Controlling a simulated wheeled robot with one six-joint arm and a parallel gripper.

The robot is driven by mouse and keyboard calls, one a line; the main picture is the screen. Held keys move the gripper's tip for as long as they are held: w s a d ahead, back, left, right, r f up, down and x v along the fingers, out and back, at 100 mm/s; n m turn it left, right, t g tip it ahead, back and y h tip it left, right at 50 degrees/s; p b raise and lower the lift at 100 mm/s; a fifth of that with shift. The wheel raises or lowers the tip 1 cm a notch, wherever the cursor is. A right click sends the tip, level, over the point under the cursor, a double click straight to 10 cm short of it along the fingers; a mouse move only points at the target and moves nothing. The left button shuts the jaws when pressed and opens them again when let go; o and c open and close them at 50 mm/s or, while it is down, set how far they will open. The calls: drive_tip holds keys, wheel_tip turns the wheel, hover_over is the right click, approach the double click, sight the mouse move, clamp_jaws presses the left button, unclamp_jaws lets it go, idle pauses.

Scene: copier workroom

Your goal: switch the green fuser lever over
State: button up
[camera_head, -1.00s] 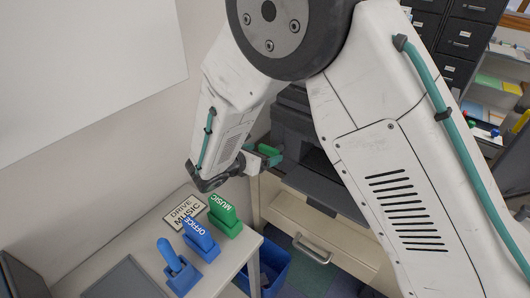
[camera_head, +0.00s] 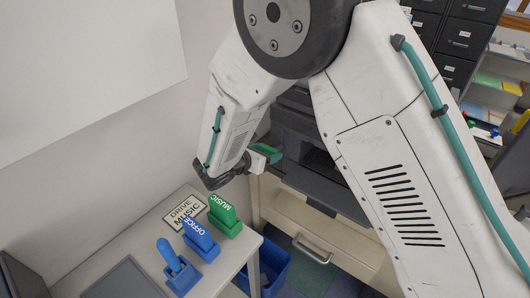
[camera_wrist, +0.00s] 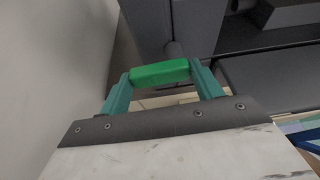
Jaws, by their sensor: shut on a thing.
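The green fuser lever (camera_wrist: 160,73) shows in the wrist view as a green bar lying across between the two teal fingers of my gripper (camera_wrist: 162,84). The fingers are closed on its two ends. Behind it, a dark grey shaft and the dark copier (camera_wrist: 270,78) show. In the head view the lever's green handle (camera_head: 266,151) sticks out at the left side of the copier (camera_head: 300,140), with my gripper (camera_head: 264,157) at it. My wrist and fingers partly hide the lever there.
A side table (camera_head: 142,237) stands at lower left, with a blue OFFICE stamp (camera_head: 199,238), a green MUSIC stamp (camera_head: 224,214), a blue-handled stamp (camera_head: 178,268) and a sign (camera_head: 184,212). A blue bin (camera_head: 272,266) is on the floor beside it. The wall is close on the left.

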drive_tip(key=m+y, duration=0.1)
drive_tip(key=r+m+t+y, duration=0.1)
drive_tip(key=m, duration=0.1)
drive_tip(key=shift+s+d, duration=0.2)
drive_tip(key=shift+s+d+r+m+t+y, duration=0.15)
drive_tip(key=shift+m+t+y, duration=0.1)
drive_tip(key=shift+m+t, duration=0.5)
drive_tip(key=shift+s+d+r+m+t+y, duration=0.1)
drive_tip(key=shift+m+t+y, duration=0.2)
drive_tip(key=shift+m, duration=0.75)
drive_tip(key=o, duration=1)
drive_tip(key=v, duration=0.7)
drive_tip(key=shift+s+a, duration=0.15)
drive_tip(key=shift+s, duration=0.25)
